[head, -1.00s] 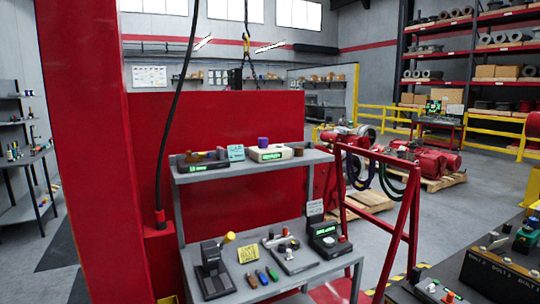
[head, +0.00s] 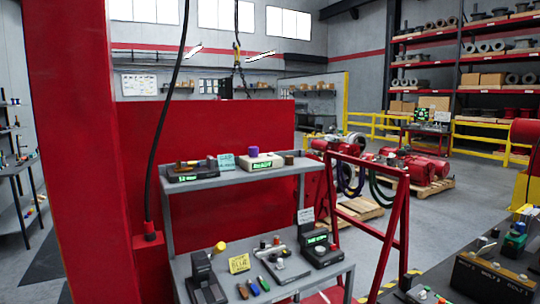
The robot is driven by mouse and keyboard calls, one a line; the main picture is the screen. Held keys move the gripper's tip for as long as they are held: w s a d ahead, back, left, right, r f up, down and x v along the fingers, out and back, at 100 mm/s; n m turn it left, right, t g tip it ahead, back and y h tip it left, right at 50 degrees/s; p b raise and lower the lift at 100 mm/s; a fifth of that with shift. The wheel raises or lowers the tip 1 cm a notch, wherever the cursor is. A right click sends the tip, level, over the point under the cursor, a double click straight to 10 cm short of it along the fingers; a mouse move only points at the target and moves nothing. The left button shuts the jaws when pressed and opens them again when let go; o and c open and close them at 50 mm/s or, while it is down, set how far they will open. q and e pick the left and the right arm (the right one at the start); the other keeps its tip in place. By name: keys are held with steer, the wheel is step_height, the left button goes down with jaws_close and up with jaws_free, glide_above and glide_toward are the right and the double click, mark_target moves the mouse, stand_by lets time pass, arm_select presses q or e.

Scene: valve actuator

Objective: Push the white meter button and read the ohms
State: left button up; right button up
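Several devices with green displays stand on the grey two-level bench. On the upper shelf are a dark meter (head: 192,174) at left and a cream-white meter (head: 260,162) with a purple knob on top. On the lower level, a black meter (head: 319,248) with a green display stands at right, with a small light round part at its front that may be a white button (head: 334,248). The readings are too small to make out. Neither of my grippers is in view.
A black lever device (head: 205,275), a yellow note (head: 239,263) and small coloured tools (head: 254,287) share the lower level. A red column (head: 85,150) stands left, a red frame (head: 390,225) right. Another bench (head: 490,275) with a bolt box is at lower right.

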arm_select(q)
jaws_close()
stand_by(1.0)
